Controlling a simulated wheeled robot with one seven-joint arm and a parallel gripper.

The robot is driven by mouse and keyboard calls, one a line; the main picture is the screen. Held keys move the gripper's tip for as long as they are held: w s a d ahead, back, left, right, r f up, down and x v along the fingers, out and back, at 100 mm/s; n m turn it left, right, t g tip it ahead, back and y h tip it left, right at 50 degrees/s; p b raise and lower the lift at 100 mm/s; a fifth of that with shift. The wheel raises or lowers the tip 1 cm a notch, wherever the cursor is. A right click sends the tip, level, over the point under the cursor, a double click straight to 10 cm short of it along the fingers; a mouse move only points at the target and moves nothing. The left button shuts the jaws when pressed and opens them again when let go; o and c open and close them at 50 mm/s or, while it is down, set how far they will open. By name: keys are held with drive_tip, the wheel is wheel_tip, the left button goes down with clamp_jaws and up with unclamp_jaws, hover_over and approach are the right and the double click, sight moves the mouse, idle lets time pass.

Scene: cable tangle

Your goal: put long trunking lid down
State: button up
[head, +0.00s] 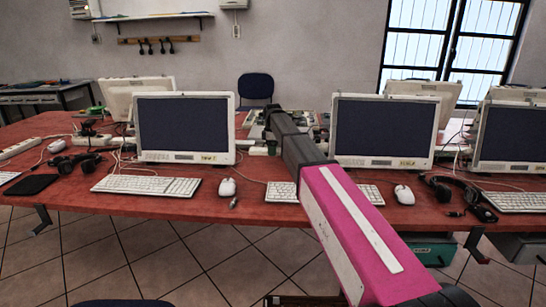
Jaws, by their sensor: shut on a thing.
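My arm (345,220), magenta with a white stripe and then dark grey, reaches from the lower right to above the middle of the table. Its dark far end shows between the left and middle monitors. I cannot make out the jaws of my gripper, nor what they hold; the arm hides that place. I cannot pick out the long trunking lid with certainty. Pale and green pieces (257,132) show beside the arm's far end, too small to identify.
A red table (250,205) bears monitors (183,127) (384,131), keyboards (146,185), mice (227,187), headphones (75,163) and loose cables. A white power strip (20,148) lies at far left. A dark blue chair (256,87) stands behind.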

sight(273, 160)
drive_tip(key=shift+f, duration=1.65)
drive_tip(key=o, duration=1)
drive_tip(key=shift+f, duration=0.1)
wheel_tip(273, 160, up, 12)
drive_tip(key=shift+r, duration=0.15)
